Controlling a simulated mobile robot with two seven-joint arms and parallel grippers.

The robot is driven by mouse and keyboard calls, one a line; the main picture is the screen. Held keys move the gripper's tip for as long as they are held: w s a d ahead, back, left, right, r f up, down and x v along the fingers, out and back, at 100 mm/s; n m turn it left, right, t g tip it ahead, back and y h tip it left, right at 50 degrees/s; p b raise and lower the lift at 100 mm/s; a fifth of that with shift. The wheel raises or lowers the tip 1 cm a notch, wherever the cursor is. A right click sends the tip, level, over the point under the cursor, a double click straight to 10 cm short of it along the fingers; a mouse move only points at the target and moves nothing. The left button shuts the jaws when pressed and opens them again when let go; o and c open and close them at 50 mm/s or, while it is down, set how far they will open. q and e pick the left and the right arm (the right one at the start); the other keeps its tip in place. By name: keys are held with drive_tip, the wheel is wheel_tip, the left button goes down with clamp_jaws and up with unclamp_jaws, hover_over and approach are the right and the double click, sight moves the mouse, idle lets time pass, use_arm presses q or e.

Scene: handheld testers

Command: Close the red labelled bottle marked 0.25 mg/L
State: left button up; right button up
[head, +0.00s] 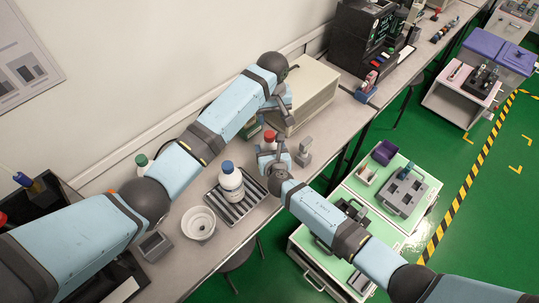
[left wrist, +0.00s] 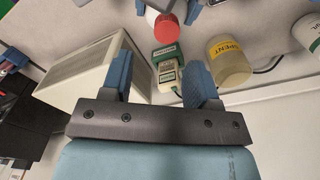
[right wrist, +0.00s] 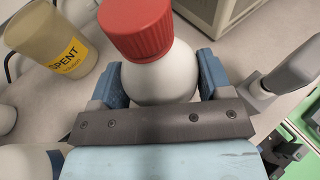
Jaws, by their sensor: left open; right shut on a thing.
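A white bottle with a ribbed red cap stands between the fingers of my right gripper (right wrist: 160,80). The red cap (right wrist: 137,27) sits on top of the white bottle body (right wrist: 165,72); how tightly cannot be told. Its label and marking are hidden. In the head view the red cap (head: 269,136) shows just above my right gripper (head: 272,158). My left gripper (left wrist: 160,85) is open and empty. The red cap (left wrist: 166,28) lies beyond its fingertips, apart from them. In the head view my left gripper (head: 284,112) is above and right of the cap.
A green-and-white handheld tester (left wrist: 167,68) and a yellow-labelled SPENT container (left wrist: 229,62) are near the bottle. A beige box (head: 305,95) stands behind. A blue-capped bottle (head: 230,182) on a ridged tray (head: 250,204) and a white bowl (head: 198,224) are to the left.

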sight(269, 134)
use_arm(q)
drive_tip(key=shift+s+a+r+n, duration=0.1)
drive_tip(key=shift+a+r+n, duration=0.1)
drive_tip(key=shift+n, duration=0.4)
drive_tip(key=shift+a+r+n, duration=0.1)
drive_tip(key=shift+a+n, duration=0.1)
drive_tip(key=shift+n, duration=0.4)
drive_tip(key=shift+f, duration=0.15)
drive_tip(key=shift+f, duration=3.9)
drive_tip(key=c, duration=0.9)
drive_tip(key=m, duration=0.6)
drive_tip(key=shift+m, duration=0.3)
drive_tip(key=shift+c, duration=0.2)
